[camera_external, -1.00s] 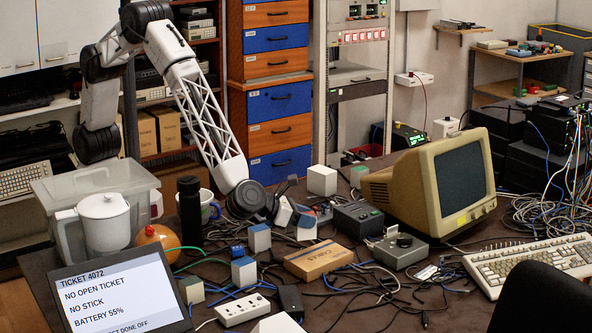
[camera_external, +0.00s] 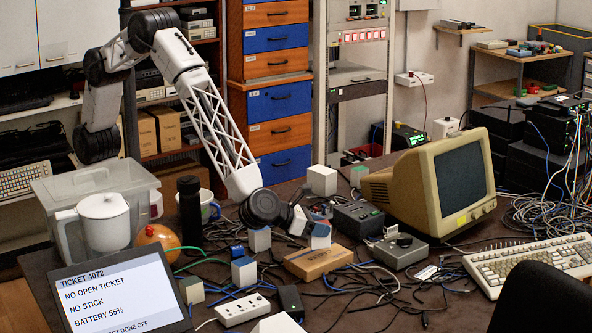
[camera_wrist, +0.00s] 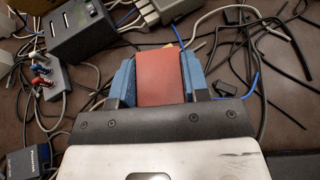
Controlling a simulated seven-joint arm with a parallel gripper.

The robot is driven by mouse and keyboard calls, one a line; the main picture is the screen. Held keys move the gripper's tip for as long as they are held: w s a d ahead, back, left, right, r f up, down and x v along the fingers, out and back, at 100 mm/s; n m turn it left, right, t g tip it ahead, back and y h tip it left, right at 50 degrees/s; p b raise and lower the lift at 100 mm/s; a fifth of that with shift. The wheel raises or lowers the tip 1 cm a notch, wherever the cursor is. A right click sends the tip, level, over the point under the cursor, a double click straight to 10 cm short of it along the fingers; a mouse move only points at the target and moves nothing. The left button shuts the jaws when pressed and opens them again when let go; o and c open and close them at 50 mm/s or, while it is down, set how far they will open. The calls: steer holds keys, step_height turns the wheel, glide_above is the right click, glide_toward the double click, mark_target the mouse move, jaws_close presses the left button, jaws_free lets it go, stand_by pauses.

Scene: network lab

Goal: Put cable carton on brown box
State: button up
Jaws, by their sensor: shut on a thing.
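My gripper (camera_external: 315,225) is at the end of the arm, over the middle of the cluttered table. In the wrist view its two blue fingers are closed on the sides of a reddish-brown carton (camera_wrist: 161,80). I take this as the cable carton, but no label on it is readable. The flat brown box (camera_external: 318,261) lies on the table just in front of and below my gripper in the external view. The gap between the carton and this box is hard to judge. The carton is largely hidden in the external view.
Loose cables cover the table. Small blocks (camera_external: 259,239), a power strip (camera_external: 242,310) and a grey switch box (camera_external: 398,251) stand around the brown box. A beige monitor (camera_external: 425,190) is to the right, a laptop screen (camera_external: 120,295) front left.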

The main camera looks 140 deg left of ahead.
steer(key=shift+f, duration=1.3)
steer(key=shift+f, duration=0.1)
steer(key=o, duration=1)
steer(key=v, duration=1.2)
steer(key=shift+s, duration=0.1)
